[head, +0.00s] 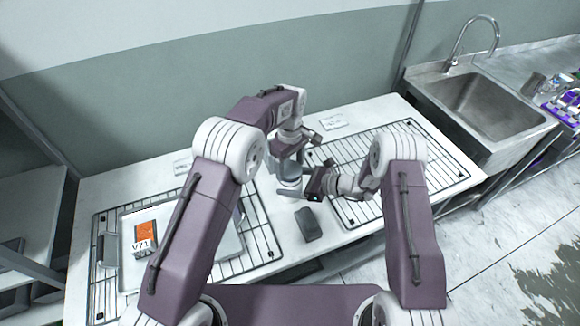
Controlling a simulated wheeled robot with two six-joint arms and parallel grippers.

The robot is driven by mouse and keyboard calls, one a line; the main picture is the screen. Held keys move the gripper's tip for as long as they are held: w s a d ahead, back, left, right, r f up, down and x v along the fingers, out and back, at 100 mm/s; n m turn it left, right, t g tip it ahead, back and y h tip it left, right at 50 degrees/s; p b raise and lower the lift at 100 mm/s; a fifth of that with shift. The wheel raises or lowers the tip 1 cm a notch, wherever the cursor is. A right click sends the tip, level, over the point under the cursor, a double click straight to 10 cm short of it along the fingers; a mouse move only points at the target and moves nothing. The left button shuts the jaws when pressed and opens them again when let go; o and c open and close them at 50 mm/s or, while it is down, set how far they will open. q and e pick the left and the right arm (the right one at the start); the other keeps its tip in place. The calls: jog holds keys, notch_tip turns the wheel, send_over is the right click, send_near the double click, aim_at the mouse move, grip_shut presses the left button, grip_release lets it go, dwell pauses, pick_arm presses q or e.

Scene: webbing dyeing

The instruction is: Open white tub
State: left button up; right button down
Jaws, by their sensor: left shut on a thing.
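The white tub (291,173) stands near the middle of the white table, partly hidden by my grippers. My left gripper (288,152) comes down over its top and is shut on it. I cannot tell whether it holds the lid or the body. My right gripper (308,186) is low, close to the right side of the tub. Its fingers are too small and dark to show whether they are open or touch the tub.
A dark grey block (308,224) lies in front of the tub. A wire rack (440,165) is on the right, and a metal tray (228,243) on another rack holds an orange-and-white labelled item (145,238) on the left. A sink (485,105) adjoins at the right.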

aim_at(290, 169)
pick_arm(q)
jog(key=shift+r, duration=2)
pick_arm(e)
grip_release()
pick_arm(q)
jog(key=shift+f+b, duration=0.65)
pick_arm(e)
jog(key=v, duration=1.2)
